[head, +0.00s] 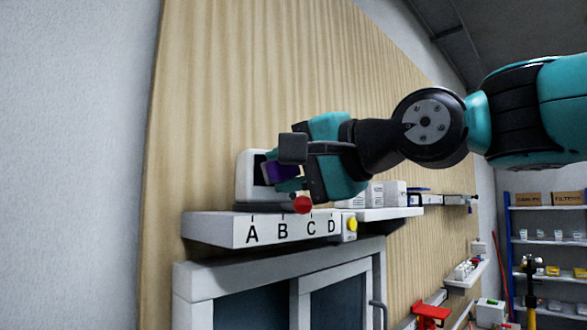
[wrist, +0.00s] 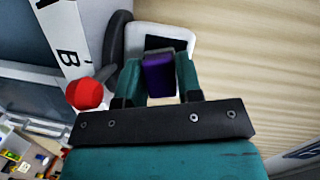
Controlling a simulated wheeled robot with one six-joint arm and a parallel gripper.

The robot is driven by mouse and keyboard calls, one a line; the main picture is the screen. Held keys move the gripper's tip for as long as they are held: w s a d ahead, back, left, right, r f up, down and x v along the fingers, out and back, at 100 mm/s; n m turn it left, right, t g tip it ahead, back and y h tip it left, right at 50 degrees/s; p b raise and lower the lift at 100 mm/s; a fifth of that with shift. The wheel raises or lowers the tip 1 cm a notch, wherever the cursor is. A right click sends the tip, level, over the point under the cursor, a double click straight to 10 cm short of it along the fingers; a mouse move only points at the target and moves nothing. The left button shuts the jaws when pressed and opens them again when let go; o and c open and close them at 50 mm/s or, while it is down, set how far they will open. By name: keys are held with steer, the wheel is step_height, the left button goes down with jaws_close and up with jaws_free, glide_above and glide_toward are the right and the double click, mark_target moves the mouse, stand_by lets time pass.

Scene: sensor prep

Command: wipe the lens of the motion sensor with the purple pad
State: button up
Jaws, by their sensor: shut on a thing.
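The motion sensor (head: 246,180) is a white, rounded housing with a dark face, standing on the white shelf marked A, B, C, D (head: 205,228). In the wrist view the sensor (wrist: 196,40) is just beyond the fingertips, its dark lens (wrist: 163,43) partly hidden. My gripper (head: 285,172) is at the sensor's front, shut on the purple pad (head: 283,171). The pad (wrist: 159,76) sits between the teal fingers in the wrist view, close to the lens. I cannot tell whether pad and lens touch.
A red ball-shaped knob (head: 303,204) is just below my gripper at the shelf's front. White boxes (head: 394,193) stand further right. The wooden wall (head: 230,80) is close behind.

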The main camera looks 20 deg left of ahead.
steer(key=shift+s+a, duration=0.25)
steer(key=shift+s, duration=0.15)
steer(key=shift+w+d, duration=0.75)
steer(key=shift+w, duration=0.2)
steer(key=s+d+b, duration=0.1)
steer(key=d, duration=0.1)
steer(key=s+d+b, duration=0.1)
steer(key=s+d, duration=0.1)
steer(key=shift+f, duration=0.1)
steer(key=shift+s+d+b, duration=0.3)
steer(key=shift+s+d, duration=0.05)
steer(key=shift+d, duration=0.05)
steer(key=shift+s+d+b, duration=0.55)
steer(key=shift+s+d, duration=0.35)
steer(key=shift+d, duration=0.3)
